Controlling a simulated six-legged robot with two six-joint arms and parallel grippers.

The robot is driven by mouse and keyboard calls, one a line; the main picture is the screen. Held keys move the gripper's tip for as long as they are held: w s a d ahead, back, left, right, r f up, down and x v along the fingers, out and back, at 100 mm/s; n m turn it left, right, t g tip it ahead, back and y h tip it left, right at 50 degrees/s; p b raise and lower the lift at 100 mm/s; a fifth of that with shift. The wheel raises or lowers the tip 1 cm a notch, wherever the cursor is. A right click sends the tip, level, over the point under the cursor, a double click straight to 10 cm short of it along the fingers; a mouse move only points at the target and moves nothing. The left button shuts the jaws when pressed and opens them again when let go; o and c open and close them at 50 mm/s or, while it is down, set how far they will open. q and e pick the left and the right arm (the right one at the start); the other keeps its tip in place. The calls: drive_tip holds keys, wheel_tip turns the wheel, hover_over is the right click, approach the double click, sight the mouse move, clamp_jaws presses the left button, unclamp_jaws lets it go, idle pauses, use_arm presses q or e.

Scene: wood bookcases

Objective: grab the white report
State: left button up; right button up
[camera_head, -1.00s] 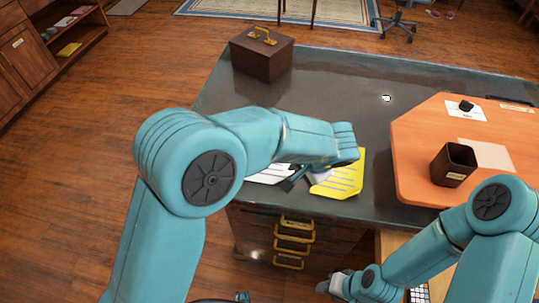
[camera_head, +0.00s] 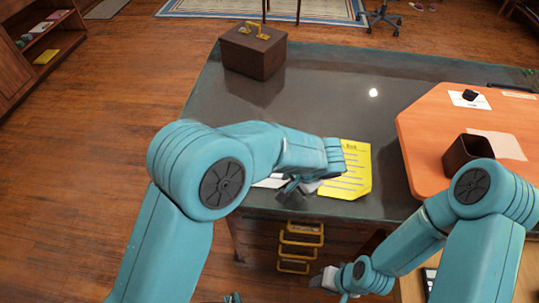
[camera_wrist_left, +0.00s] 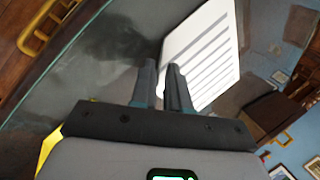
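The white report (camera_wrist_left: 208,52), a pale sheet with dark lines, fills the upper middle of the left wrist view. Its near edge lies at the fingertips. In the head view only a small white part (camera_head: 268,182) shows beside my left gripper (camera_head: 292,187), over the desk's front edge. My left fingers (camera_wrist_left: 163,67) are close together, with the sheet's edge between them. My right gripper (camera_head: 328,280) is low in front of the desk, away from the report. Its fingers are too small to read.
A yellow sheet (camera_head: 350,168) lies on the dark desk (camera_head: 310,90) just right of my left gripper. A brown case (camera_head: 253,52) stands at the desk's back left. Drawers with yellow handles (camera_head: 300,240) are below.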

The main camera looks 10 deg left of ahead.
use_arm(q)
drive_tip(key=shift+d, duration=0.1)
drive_tip(key=shift+f, duration=0.1)
clamp_jaws()
drive_tip(key=shift+s, duration=0.1)
drive_tip(key=shift+d+r, duration=0.1)
drive_tip(key=shift+r, duration=0.1)
